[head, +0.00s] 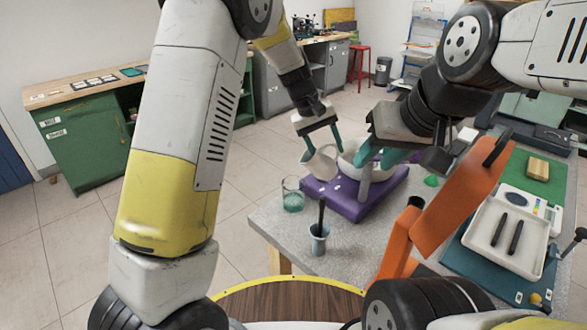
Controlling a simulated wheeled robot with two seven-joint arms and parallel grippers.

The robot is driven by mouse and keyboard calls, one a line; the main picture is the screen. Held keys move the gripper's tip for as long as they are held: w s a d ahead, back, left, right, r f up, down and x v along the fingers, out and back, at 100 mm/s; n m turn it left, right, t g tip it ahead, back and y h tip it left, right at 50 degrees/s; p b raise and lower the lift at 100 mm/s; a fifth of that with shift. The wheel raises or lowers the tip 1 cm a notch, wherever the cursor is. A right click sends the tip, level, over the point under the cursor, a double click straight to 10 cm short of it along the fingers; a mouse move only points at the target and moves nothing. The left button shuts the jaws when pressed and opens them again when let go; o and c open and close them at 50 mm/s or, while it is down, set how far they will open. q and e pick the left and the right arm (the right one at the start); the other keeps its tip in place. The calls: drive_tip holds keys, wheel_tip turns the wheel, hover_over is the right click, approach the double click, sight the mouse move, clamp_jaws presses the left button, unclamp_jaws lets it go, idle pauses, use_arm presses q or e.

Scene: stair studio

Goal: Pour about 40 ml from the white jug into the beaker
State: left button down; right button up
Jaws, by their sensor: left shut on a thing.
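The white jug (322,166) hangs from my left gripper (318,142), whose teal fingers are shut on it. The jug looks tilted toward the left, above or at the left edge of a purple stand. The clear glass beaker (292,198) stands on the grey table just to the left and nearer, with teal liquid low inside. I see no stream between jug and beaker. My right gripper (381,157) is to the right of the jug, in front of a white bowl (348,152). Its teal fingers look apart, with nothing clearly between them; the bowl is partly hidden.
The purple stand (345,205) lies under the jug and bowl. A small grey cup (318,241) with a dark-handled tool is nearer on the table (290,238). An orange frame (445,205) and a white tray (485,251) with two dark sticks are at right.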

use_arm(q)
drive_tip(key=shift+d+f+y, duration=0.1)
drive_tip(key=shift+f+y, duration=0.2)
idle(1.7)
drive_tip(key=shift+d+f+y+p, duration=0.25)
drive_tip(key=shift+f+y+p, duration=0.05)
drive_tip(key=shift+y, duration=0.1)
drive_tip(key=d+f+y, duration=0.2)
drive_tip(key=y, duration=0.1)
drive_tip(key=shift+w+d+f+g, duration=0.15)
drive_tip(key=shift+d+f+g, duration=0.15)
drive_tip(key=shift+d+f, duration=0.1)
wheel_tip(320, 180, up, 6)
drive_tip(key=d+y+p, duration=0.1)
drive_tip(key=y, duration=0.4)
drive_tip(key=shift+w+d+r, duration=0.15)
drive_tip(key=shift+w+d, duration=0.1)
drive_tip(key=shift+w, duration=0.15)
drive_tip(key=shift+s, duration=0.1)
idle(0.4)
